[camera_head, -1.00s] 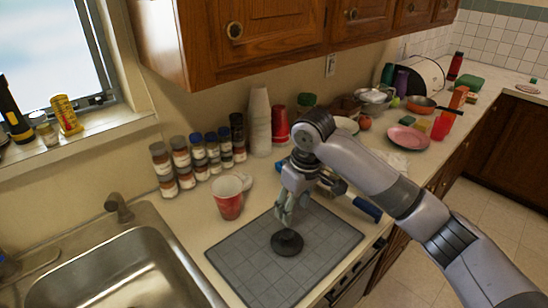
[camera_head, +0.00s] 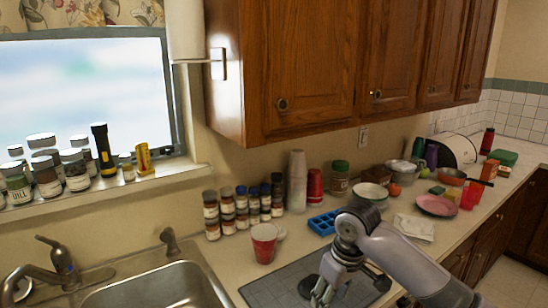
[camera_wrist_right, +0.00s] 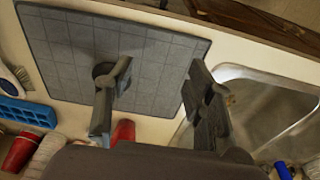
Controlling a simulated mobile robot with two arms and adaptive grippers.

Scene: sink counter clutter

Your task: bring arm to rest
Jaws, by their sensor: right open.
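My right arm reaches in from the lower right in the head view. Its gripper (camera_head: 322,292) is low over the grey mat, near the bottom edge of the picture. In the right wrist view the two fingers of this gripper (camera_wrist_right: 157,95) are spread wide with nothing between their tips. A dark round object (camera_head: 307,287) lies on the grey mat (camera_head: 270,290) beside the gripper. In the right wrist view it is partly hidden behind the left finger (camera_wrist_right: 101,70). My left gripper is not in view.
A sink (camera_head: 160,290) lies left of the mat. A red cup (camera_head: 264,243), spice jars (camera_head: 228,210) and a blue tray (camera_head: 324,222) stand behind the mat. A pink plate (camera_head: 436,205) is farther right. Wooden cabinets (camera_head: 310,60) hang above the counter.

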